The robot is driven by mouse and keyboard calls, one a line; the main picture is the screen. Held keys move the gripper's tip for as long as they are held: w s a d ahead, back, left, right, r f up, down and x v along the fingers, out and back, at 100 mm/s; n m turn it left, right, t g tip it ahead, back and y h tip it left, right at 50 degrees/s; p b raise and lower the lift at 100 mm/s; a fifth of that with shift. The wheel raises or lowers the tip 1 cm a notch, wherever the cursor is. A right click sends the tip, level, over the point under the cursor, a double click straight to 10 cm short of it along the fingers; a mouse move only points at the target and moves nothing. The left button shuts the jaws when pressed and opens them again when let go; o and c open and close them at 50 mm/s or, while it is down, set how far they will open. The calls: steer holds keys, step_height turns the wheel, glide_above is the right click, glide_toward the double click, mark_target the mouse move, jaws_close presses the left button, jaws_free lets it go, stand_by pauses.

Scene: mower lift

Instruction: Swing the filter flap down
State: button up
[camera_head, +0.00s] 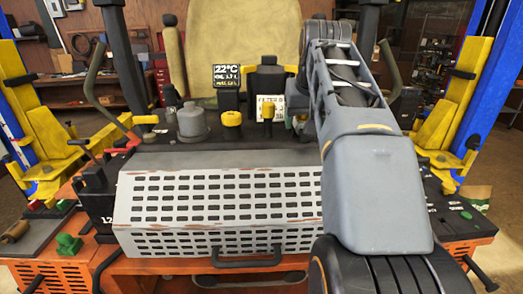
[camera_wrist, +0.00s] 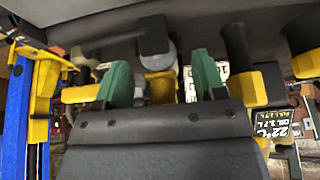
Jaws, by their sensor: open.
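A white label reading "FILTER" (camera_head: 270,107) stands on the mower's dark deck, partly covered by a yellow-topped lever. I cannot tell for certain which part is the filter flap. My gripper (camera_wrist: 162,78) shows two green fingers in the wrist view, spread wide with nothing clasped between them. Beyond the gap are a grey round part (camera_wrist: 155,52) and a yellow part (camera_wrist: 160,86). A white label (camera_wrist: 222,70) shows beside the right finger. In the head view my arm hides most of the gripper, to the right of the label.
A pale slotted cover (camera_head: 220,205) with a dark handle (camera_head: 247,263) fills the front. A display (camera_head: 227,76) reads 22°C; yellow knobs (camera_head: 232,118) and a grey cap (camera_head: 192,121) stand nearby. Blue-yellow lift posts (camera_head: 22,110) flank the mower. A yellow seat (camera_head: 245,35) stands behind.

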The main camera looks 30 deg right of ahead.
steer(key=shift+r, duration=0.15)
step_height(320, 180, up, 7)
steer(key=p, duration=0.7)
stand_by(0.4)
